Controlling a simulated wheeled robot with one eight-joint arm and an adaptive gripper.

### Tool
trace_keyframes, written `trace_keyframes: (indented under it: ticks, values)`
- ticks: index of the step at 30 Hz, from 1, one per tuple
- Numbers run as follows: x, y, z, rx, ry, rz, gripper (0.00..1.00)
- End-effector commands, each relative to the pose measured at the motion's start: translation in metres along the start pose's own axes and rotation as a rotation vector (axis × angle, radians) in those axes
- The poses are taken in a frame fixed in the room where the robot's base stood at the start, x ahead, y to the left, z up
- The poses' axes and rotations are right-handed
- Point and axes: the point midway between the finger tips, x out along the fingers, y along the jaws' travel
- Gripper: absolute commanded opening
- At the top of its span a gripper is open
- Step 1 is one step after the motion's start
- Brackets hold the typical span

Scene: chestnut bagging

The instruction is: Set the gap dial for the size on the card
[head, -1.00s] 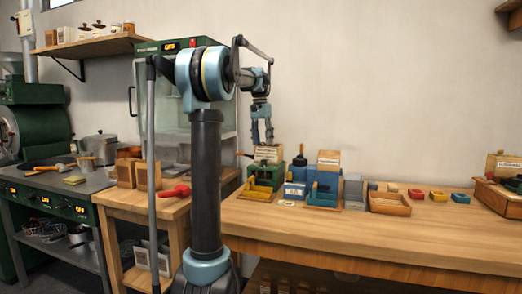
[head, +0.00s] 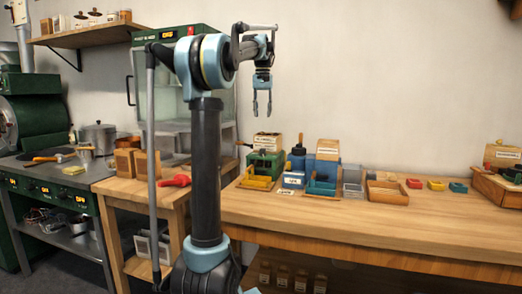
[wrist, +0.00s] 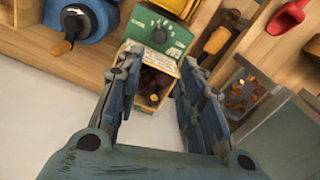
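The green machine (head: 264,166) stands on the wooden bench. An open box of brown chestnuts (wrist: 152,85) adjoins that face. A small white card (head: 286,192) lies on the bench in front of the machines; its writing is not legible. My gripper (head: 262,113) hangs pointing down above the green machine, clear of it.
A blue machine (head: 322,178) with a dark knob (wrist: 72,22) is beside the green one. A wooden tray (head: 388,193) and small red, yellow and teal bins (head: 437,186) lie to the right. A red scoop (head: 175,181) is on the left. The bench front is clear.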

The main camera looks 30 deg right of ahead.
Motion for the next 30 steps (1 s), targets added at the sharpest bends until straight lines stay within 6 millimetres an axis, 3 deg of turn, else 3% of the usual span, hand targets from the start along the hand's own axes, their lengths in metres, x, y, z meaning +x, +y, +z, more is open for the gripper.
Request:
trace_keyframes:
  ticks: [4,8,30]
  values:
    - [0.002,0.001,0.0,-0.029,0.003,-0.005,0.35]
    - [0.016,0.001,0.0,-0.028,0.002,-0.005,0.35]
    - [0.143,0.0,-0.001,-0.026,0.002,-0.004,0.35]
